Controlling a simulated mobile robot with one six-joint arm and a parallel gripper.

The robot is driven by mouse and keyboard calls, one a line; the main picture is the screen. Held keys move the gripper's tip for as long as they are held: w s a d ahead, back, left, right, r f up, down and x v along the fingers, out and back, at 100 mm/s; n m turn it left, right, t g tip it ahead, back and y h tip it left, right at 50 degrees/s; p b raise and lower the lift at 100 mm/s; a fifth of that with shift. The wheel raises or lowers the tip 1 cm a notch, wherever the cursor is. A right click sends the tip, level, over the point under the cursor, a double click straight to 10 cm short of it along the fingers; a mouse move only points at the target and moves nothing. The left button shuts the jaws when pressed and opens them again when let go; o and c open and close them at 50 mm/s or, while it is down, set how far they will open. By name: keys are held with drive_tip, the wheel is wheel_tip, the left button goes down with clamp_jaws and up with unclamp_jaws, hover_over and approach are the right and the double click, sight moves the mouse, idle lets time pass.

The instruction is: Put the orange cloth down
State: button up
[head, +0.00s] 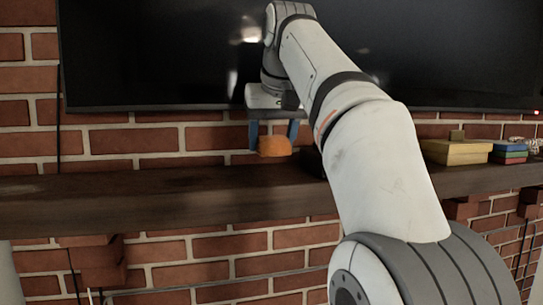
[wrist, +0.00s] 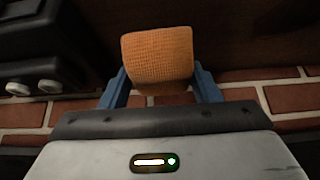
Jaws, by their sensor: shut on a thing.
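The orange cloth (head: 274,146) is a small folded or rolled piece with a woven texture. It also shows in the wrist view (wrist: 157,57), at the top middle. My gripper (head: 273,135) points down over the dark wooden mantel shelf (head: 150,190). Its two blue fingers are shut on the cloth, one on each side, as the wrist view shows (wrist: 160,82). The cloth is low, close to the shelf top. I cannot tell whether it touches the wood.
A black object with pale knobs (wrist: 40,55) is at the left in the wrist view. On the shelf's right part are a yellow box (head: 456,152) and a stack of coloured boxes (head: 508,152). A large black screen (head: 160,55) hangs behind. The shelf's left part is clear.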

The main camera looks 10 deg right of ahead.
sight(271, 175)
drive_tip(key=shift+w+f, duration=0.2)
drive_tip(key=shift+f, duration=0.3)
drive_tip(key=f, duration=0.2)
drive_tip(key=shift+s+f, duration=0.2)
drive_tip(key=shift+f, duration=0.1)
drive_tip(key=shift+w+f, duration=0.2)
drive_tip(key=shift+w, duration=0.15)
drive_tip(key=shift+f, duration=0.2)
drive_tip(key=o, duration=1)
drive_tip(key=shift+o, duration=0.2)
